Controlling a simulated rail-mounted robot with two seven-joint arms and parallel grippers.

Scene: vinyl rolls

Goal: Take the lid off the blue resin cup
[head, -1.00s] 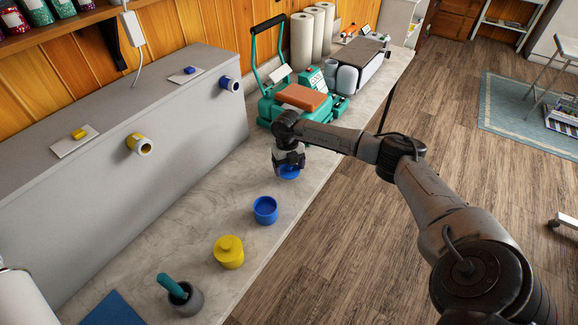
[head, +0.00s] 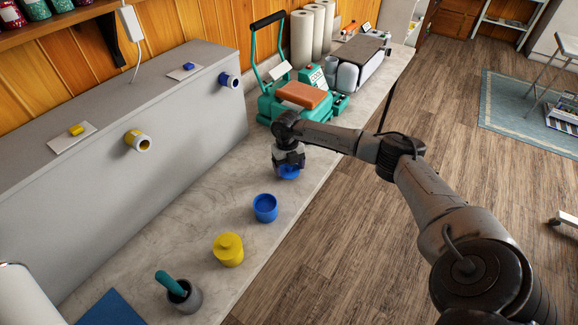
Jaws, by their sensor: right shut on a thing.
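The blue cup (head: 265,208) stands upright on the counter with its top open. Its blue lid (head: 289,172) is off the cup, farther back and to the right, under my right gripper (head: 289,164). My right gripper points down and is shut on the lid. I cannot tell whether the lid touches the counter. The gripper's fingers hide part of the lid. My left gripper is not in view.
A teal press (head: 300,98) stands behind my gripper. A grey box (head: 190,130) with vinyl rolls lines the left.

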